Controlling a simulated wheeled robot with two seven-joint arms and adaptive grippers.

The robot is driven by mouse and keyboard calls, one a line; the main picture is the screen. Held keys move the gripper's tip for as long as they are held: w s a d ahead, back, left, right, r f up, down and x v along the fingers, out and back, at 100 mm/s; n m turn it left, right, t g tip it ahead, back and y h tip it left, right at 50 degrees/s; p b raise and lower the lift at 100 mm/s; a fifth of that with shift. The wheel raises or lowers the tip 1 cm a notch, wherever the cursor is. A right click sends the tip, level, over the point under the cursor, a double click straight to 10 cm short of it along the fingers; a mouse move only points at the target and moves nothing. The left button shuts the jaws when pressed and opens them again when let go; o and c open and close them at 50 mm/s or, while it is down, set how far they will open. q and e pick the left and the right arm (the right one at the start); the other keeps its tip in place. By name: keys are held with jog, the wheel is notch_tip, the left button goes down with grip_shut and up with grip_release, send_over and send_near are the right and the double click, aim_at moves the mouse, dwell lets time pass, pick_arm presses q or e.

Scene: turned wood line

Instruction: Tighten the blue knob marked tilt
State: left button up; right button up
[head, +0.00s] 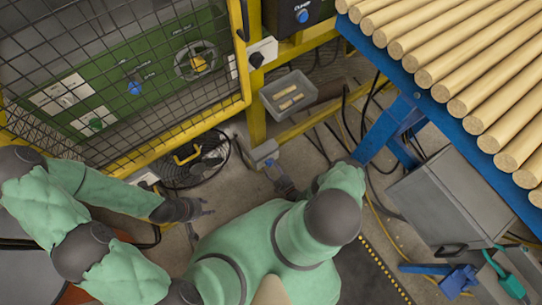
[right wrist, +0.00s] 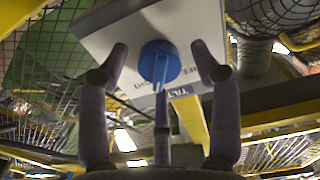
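In the right wrist view, the blue knob (right wrist: 160,63) sits on a light grey plate (right wrist: 105,35) with TILT printed beside it. A pale line on the knob points down toward my gripper. My right gripper (right wrist: 161,65) is open, with a finger on each side of the knob, gaps showing, and a third finger below. In the head view, my right gripper (head: 283,182) is partly hidden by my arm, below a small grey box (head: 264,152); the knob is not visible there. My left gripper (head: 204,207) is open and empty, low in front of the yellow-framed fence.
Other blue knobs show on the green panel (head: 134,88) behind the mesh fence (head: 150,60) and on a dark box (head: 302,16). A grey bin (head: 288,96) holds wood pieces. Turned rods (head: 440,50) lie on a blue frame at right. A round fan (head: 195,160) stands near the left gripper.

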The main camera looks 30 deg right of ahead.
jog(key=c, duration=1.2)
jog(key=shift+o, duration=0.3)
jog(key=shift+m, duration=1.8)
jog(key=o, duration=1.1)
jog(key=shift+o, duration=0.2)
